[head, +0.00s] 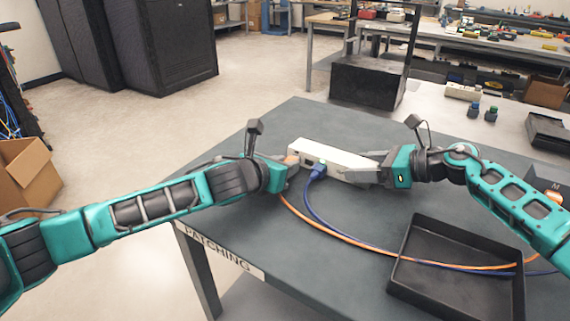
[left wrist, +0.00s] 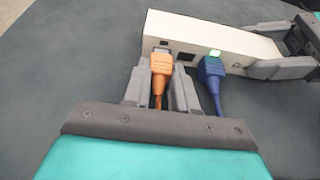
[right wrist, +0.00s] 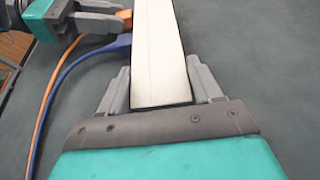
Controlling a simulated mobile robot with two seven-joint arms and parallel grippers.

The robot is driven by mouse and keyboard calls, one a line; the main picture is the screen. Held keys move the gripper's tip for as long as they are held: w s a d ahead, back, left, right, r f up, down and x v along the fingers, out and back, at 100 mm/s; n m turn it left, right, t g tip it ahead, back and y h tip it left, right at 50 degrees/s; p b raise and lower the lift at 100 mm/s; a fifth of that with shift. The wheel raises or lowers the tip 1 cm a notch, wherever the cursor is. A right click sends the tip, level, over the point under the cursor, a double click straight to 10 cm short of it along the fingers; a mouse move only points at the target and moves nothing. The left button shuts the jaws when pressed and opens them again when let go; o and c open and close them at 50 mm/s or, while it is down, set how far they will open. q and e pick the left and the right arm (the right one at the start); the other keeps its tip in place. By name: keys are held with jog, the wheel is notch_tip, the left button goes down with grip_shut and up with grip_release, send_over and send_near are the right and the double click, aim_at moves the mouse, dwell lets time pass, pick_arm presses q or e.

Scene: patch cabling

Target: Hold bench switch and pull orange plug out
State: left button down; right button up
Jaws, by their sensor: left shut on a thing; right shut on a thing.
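The white bench switch (head: 335,160) lies on the dark table. My right gripper (right wrist: 164,92) is shut on its right end, one finger on each side. My left gripper (left wrist: 161,82) is shut on the orange plug (left wrist: 160,72), at the left end of the switch's port face. The plug's tip meets the port face; I cannot tell how deep it sits. A dark empty port (left wrist: 186,57) is beside it. The blue plug (left wrist: 211,68) sits in a port to the right, with a green light above it. In the head view my left gripper (head: 288,166) hides most of the orange plug.
The orange cable (head: 330,234) and blue cable (head: 318,213) curve over the table to the right, across a black tray (head: 408,240) near the front. The table (head: 300,118) is clear behind the switch. A black box (head: 365,82) stands farther back.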

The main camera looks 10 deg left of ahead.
pick_arm(q)
jog(key=shift+s, duration=0.1)
dwell(0.4)
jog(key=shift+s+a, duration=0.3)
jog(key=shift+s, duration=0.4)
jog(key=shift+s+a, duration=0.3)
jog(key=shift+s, duration=0.35)
pick_arm(e)
jog(key=shift+s, duration=0.1)
jog(key=o, duration=1.3)
